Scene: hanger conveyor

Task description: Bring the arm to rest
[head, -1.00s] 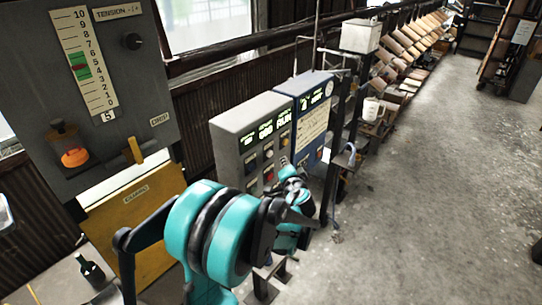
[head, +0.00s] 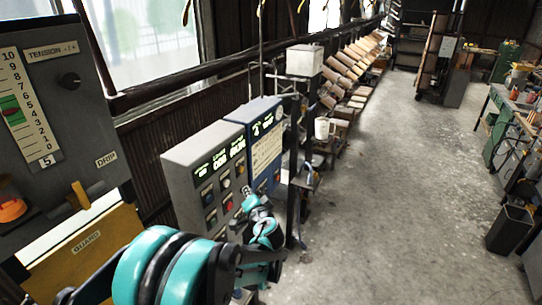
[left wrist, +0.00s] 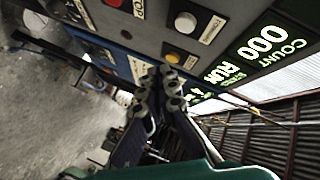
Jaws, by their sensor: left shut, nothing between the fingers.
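My left arm, teal and black, reaches in from the bottom left of the head view. Its gripper (head: 250,200) is in front of the grey control box (head: 200,160), near its lower right buttons. In the left wrist view the gripper's fingers (left wrist: 165,85) are together with nothing between them. They point toward the button panel; I cannot tell whether they touch it. The box carries lit green displays reading COUNT 000 and RUN (left wrist: 265,50). My right gripper is not in view.
A blue box (head: 262,140) stands beside the grey one. The grey tension panel (head: 60,110) and yellow guard (head: 80,245) are at the left. A white mug (head: 322,128) sits by the dark posts. A workbench (head: 515,115) and black bin (head: 510,228) stand right. The concrete floor between is open.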

